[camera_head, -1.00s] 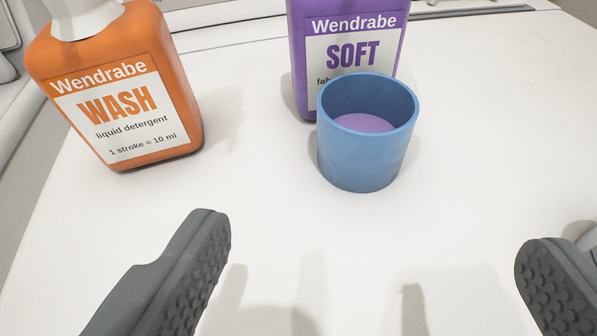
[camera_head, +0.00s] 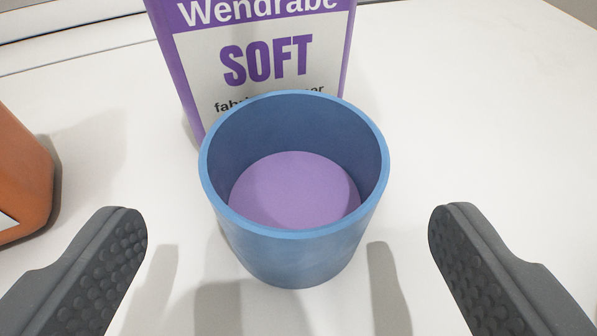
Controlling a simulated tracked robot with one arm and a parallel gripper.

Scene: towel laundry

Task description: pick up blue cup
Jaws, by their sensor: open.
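The blue cup (camera_head: 298,258) stands upright on a white surface, in the middle of the view. Its inside shows a flat purple fill, and I cannot tell whether it is liquid. My gripper (camera_head: 288,215) is open, with one grey textured finger to the left of the cup and one to the right. The fingertips are level with the cup in the picture and show clear gaps on both sides. Neither finger touches the cup, and nothing is between the fingers but the cup beyond or between their tips.
A purple SOFT bottle (camera_head: 262,60) stands close behind the cup, partly hidden by it. An orange bottle (camera_head: 22,180) is cut off at the left edge. The white surface (camera_head: 480,110) is clear to the right.

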